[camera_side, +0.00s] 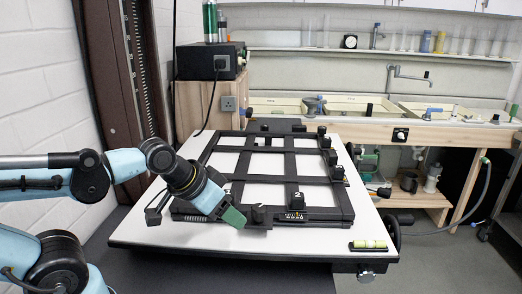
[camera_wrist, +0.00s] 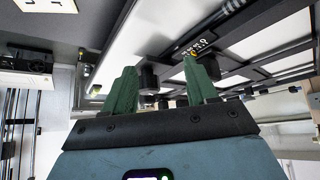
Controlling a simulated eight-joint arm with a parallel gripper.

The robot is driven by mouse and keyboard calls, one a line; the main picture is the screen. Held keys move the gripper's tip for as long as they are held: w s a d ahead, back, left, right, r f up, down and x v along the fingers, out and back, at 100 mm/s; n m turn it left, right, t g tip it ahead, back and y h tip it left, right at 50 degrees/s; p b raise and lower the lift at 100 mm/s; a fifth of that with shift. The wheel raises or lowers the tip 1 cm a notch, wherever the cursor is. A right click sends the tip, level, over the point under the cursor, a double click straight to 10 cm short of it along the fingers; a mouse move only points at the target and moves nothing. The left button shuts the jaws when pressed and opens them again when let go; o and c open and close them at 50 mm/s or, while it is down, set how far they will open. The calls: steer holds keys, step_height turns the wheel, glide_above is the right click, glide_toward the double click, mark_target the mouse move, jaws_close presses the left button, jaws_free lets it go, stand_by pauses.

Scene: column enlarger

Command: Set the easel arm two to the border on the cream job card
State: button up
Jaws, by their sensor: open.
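The easel (camera_side: 345,205) is a black frame with crossing arms on a white baseboard (camera_side: 140,228). A black block marked 2 (camera_side: 297,200) sits on its front rail, above a small scale with a yellow mark (camera_side: 291,216). A scale with a yellow mark (camera_wrist: 197,46) also shows in the wrist view. My gripper (camera_side: 236,216) has green fingers and is at the front rail, left of block 2 and close beside another dark knob (camera_side: 258,213). In the wrist view my gripper (camera_wrist: 161,82) is open, with dark round knobs (camera_wrist: 149,80) showing beyond and between the fingers. I cannot identify the cream job card.
A yellow-green level vial (camera_side: 368,244) lies at the baseboard's front right. A dark crank (camera_side: 395,222) sticks out at the right edge. A black box (camera_side: 211,61) stands on a wooden cabinet behind. Sink trays (camera_side: 360,103) line the back. The board's front left is clear.

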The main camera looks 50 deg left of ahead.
step_height(320, 180, up, 17)
steer(key=w+d+r+n+g, duration=0.2)
steer(key=w+r+n+g, duration=0.15)
steer(key=w, duration=0.35)
steer(key=n+g, duration=0.4)
steer(key=n, duration=0.2)
glide_above(298, 195)
step_height(298, 195, down, 4)
steer(key=shift+m, duration=0.25)
step_height(298, 195, down, 17)
steer(key=shift+a+r, duration=0.1)
jaws_close()
stand_by(0.4)
